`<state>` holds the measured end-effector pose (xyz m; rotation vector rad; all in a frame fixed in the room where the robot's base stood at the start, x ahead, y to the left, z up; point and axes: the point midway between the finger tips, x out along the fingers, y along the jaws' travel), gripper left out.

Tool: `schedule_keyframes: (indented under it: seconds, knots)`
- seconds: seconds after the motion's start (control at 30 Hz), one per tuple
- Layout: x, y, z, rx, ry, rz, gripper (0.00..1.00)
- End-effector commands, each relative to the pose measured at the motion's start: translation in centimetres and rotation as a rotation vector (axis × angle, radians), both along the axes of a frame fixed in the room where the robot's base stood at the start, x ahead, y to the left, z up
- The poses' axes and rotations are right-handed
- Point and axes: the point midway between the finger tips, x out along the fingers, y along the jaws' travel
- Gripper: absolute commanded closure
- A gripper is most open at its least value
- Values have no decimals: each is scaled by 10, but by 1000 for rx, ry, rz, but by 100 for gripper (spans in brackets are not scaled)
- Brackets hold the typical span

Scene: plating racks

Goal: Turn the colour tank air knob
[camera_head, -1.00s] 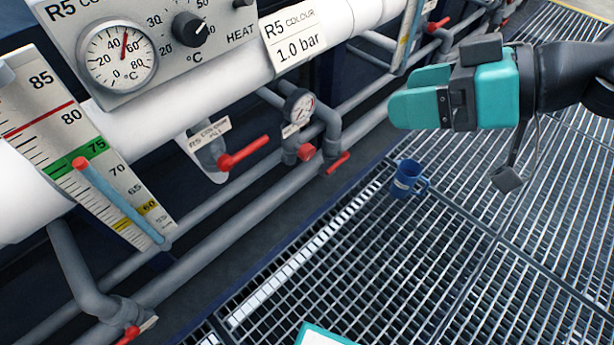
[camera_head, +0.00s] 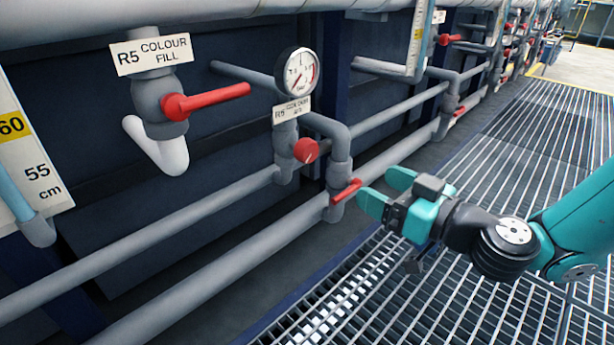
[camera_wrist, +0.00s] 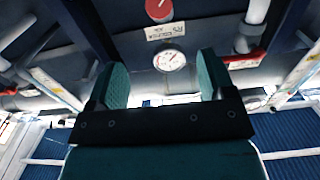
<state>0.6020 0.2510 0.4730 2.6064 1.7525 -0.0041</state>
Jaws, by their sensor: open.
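The air knob (camera_head: 306,151) is a round red knob with a pale line on its face, on a grey pipe under the gauge (camera_head: 299,73) and its R5 colour label (camera_head: 292,109). In the wrist view the scene looks inverted: the knob (camera_wrist: 158,9) is at the top edge, above the label (camera_wrist: 166,31) and gauge (camera_wrist: 171,61). My gripper (camera_head: 384,191) has teal fingers spread apart, empty, to the right of and lower than the knob in the head view. In the wrist view the gripper (camera_wrist: 160,72) points towards the gauge, with the knob beyond the fingertips.
A red lever (camera_head: 346,190) on the lower pipe lies between the knob and my gripper in the head view. The red colour fill lever (camera_head: 207,101) is to the left. Grey pipes (camera_head: 240,250) run along the wall. The grating floor (camera_head: 400,310) looks clear here.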

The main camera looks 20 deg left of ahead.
Motion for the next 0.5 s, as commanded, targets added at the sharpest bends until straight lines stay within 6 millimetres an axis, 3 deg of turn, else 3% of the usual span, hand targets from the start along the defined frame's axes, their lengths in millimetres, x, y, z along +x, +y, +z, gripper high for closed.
schedule_keyframes:
  seconds: [0.5]
  knots:
    - [18,37,6,2,1,-5,24]
